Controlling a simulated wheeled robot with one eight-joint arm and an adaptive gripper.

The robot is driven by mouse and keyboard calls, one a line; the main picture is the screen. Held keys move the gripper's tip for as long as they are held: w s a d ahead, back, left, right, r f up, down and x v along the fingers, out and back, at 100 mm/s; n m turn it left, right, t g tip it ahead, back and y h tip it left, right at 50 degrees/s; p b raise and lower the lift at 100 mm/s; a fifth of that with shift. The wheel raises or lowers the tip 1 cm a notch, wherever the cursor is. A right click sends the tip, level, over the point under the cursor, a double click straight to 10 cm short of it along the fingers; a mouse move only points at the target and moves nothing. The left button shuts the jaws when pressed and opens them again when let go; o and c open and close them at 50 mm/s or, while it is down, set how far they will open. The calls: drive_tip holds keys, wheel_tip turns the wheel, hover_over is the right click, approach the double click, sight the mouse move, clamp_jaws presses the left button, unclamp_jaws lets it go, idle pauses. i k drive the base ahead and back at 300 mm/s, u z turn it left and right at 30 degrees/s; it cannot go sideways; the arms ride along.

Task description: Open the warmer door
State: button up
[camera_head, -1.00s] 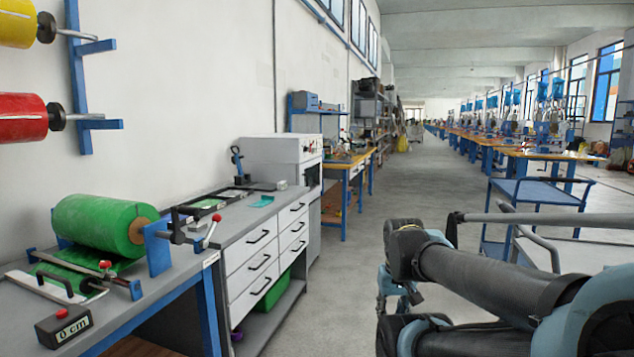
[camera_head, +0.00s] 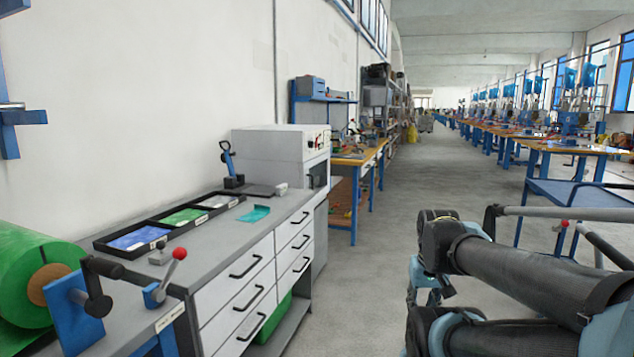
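The warmer appears to be the pale grey-white cabinet (camera_head: 283,150) at the far end of the grey workbench, left of centre. A dark panel (camera_head: 318,173) shows on its right-hand face, below small controls; whether this is the door, and whether it is open, is too small to tell. My arm fills the lower right of the view. My gripper (camera_head: 424,285) seems to hang below the arm's front joint, partly hidden, well apart from the cabinet and touching nothing that I can see. Its finger state is unclear.
The grey workbench (camera_head: 225,242) with white drawers (camera_head: 232,295) runs along the left. Black trays (camera_head: 168,222), a teal piece (camera_head: 255,214) and a green roll (camera_head: 35,275) lie on benches. A blue cart (camera_head: 575,192) stands right. The central aisle floor (camera_head: 400,200) is clear.

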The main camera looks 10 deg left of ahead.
sight(304, 166)
drive_tip(key=u, duration=0.1)
drive_tip(key=i, duration=1.7)
drive_tip(key=u, duration=0.1)
